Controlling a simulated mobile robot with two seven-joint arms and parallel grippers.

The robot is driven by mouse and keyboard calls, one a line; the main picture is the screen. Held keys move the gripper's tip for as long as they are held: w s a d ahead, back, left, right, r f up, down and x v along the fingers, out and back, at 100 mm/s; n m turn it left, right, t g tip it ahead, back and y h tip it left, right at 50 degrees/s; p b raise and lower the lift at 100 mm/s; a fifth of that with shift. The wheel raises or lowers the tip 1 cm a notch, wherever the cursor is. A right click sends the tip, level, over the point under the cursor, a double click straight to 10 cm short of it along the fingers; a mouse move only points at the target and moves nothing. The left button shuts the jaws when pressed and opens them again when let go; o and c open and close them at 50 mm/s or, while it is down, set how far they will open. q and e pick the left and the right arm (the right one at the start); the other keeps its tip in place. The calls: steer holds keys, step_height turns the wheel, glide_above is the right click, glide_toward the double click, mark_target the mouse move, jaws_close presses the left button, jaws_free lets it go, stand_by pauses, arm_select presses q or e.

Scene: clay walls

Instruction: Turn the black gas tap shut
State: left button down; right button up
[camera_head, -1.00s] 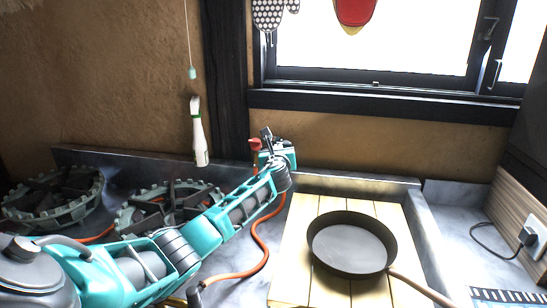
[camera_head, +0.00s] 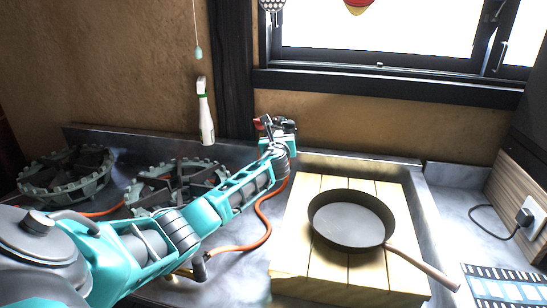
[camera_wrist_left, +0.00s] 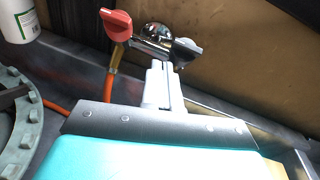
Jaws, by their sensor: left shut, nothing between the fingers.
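The black tap (camera_wrist_left: 186,49) is a dark lever on the right end of a chrome valve body (camera_wrist_left: 152,38) on the wall, in the left wrist view. A red tap (camera_wrist_left: 118,25) sits on the left end; it shows small in the head view (camera_head: 257,123). My left gripper (camera_wrist_left: 163,68) is shut and empty. Its fingertips are just below the valve body and close to the black tap; I cannot tell whether they touch. In the head view my left gripper (camera_head: 269,138) is at the valve, where details are too small to separate. My right gripper is not in view.
An orange hose (camera_head: 262,222) runs from the valve past my left arm. Burner grates (camera_head: 180,182) lie left, and a white bottle (camera_head: 206,120) shows against the wall. A black pan (camera_head: 350,220) sits on a wooden board (camera_head: 300,260) at right.

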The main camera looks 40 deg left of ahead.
arm_select(q)
steer(key=s+a+f+p+v, duration=0.1)
steer(key=p+v, duration=0.1)
steer(key=v, duration=0.8)
steer(key=shift+s, duration=0.25)
